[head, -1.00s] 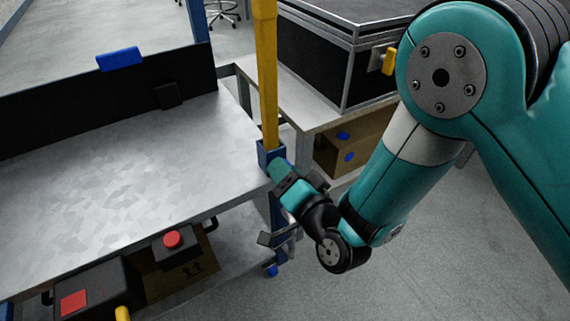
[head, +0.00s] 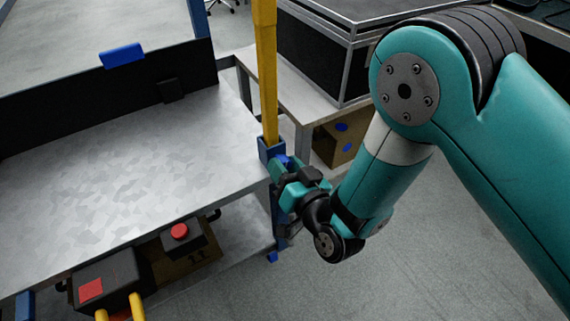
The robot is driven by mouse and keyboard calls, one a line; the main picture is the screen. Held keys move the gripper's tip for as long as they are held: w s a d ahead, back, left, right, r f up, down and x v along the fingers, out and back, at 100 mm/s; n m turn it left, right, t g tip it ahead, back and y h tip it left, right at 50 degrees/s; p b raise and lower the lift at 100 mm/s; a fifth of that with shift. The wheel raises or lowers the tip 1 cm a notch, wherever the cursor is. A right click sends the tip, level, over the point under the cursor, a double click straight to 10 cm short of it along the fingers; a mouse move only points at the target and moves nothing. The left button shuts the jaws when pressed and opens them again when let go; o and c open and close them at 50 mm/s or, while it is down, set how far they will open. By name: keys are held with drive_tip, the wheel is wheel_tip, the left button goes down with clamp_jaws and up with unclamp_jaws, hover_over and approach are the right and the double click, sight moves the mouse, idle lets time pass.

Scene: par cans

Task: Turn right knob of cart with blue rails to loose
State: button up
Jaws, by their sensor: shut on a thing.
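The cart (head: 120,165) with a grey top fills the left half of the head view. A yellow upright pole (head: 266,80) stands in a blue socket (head: 268,150) at its right corner. A small blue knob (head: 284,160) shows at the right side of this socket, mostly covered by my gripper. My gripper (head: 281,168) is shut on the knob, its fingers reaching in from the lower right. Which way the knob is turned cannot be seen.
A second cart with a black case (head: 318,60) stands behind on the right, with a cardboard box (head: 338,140) on its lower shelf. Floor at right is open.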

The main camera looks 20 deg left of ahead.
drive_tip(key=o, duration=0.9)
